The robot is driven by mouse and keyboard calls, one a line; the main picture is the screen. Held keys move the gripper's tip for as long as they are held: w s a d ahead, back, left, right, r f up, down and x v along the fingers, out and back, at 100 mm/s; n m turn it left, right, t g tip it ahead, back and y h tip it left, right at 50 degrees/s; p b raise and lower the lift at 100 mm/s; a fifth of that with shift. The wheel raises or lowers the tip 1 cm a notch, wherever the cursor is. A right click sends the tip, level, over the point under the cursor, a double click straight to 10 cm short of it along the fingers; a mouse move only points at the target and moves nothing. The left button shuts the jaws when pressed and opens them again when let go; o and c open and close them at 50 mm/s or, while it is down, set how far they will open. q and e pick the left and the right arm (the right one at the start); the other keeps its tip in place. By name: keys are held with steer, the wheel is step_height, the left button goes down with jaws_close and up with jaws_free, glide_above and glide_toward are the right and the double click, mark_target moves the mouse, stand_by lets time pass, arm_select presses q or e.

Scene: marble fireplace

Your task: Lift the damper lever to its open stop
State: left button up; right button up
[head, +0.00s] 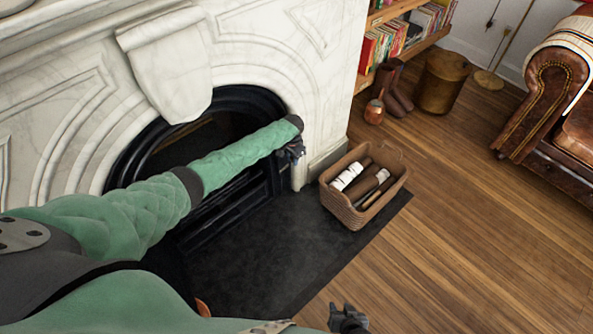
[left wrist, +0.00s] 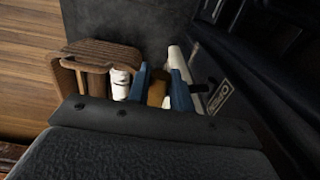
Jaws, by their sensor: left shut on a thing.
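My left gripper (head: 296,152) is at the right side of the black fireplace surround, with my green-sleeved arm reaching across the opening. In the left wrist view, its two blue fingers (left wrist: 159,76) are on either side of a brass-coloured grip, the damper lever's handle (left wrist: 157,92), and are shut on it. A short dark rod shows just right of the fingers. A label plate reading OPEN (left wrist: 220,97) is on the dark surround beside it. In the head view the lever is hidden behind my gripper and arm. My right gripper (head: 348,320) is low at the bottom edge, away from the fireplace; its finger opening is unclear.
A wicker basket (head: 382,203) with logs and white rolls stands on the dark hearth slab (head: 262,262), right of my left gripper. Boots, a copper pot (head: 374,112), a bucket (head: 442,82) and a leather armchair (head: 550,105) stand farther off. The wooden floor between is clear.

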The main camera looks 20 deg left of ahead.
arm_select(q)
steer(key=shift+w+r, duration=0.1)
steer(key=shift+r, duration=0.1)
steer(key=shift+w+a+r+p, duration=0.2)
steer(key=shift+a+r+p, duration=0.25)
steer(key=shift+r+p, duration=0.25)
steer(key=shift+w+a+r, duration=0.1)
steer(key=o, duration=1.1)
steer(key=shift+a, duration=0.1)
steer(key=o, duration=1.1)
steer(key=shift+c, duration=0.2)
